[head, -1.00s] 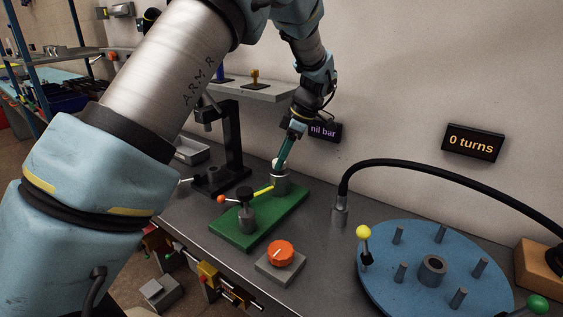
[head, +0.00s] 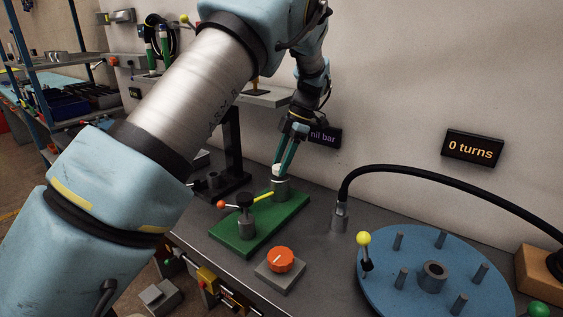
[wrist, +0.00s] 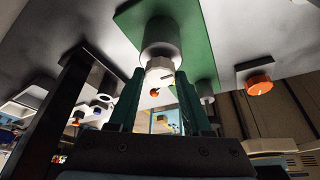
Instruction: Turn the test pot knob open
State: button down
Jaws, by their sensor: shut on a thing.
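The test pot, a grey cylinder (head: 281,190) with a white knob (head: 277,169) on top, stands at the back end of a green plate (head: 243,238). In the wrist view the white knob (wrist: 159,70) sits between my two green fingertips, below the grey cylinder (wrist: 160,40). My gripper (head: 280,165) reaches down from above and is shut on the white knob. The fingers hide part of it in the head view. The wall display (head: 472,147) reads "0 turns". The other display (head: 323,136), partly covered by my arm, reads "nil bar".
An orange dial (head: 281,259) on a grey block lies nearer. A black hose (head: 430,169) arches over a blue disc (head: 435,240) with several pegs. A black stand (head: 231,150) is left.

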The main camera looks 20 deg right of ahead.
jog(key=shift+c, duration=1.7)
grip_release()
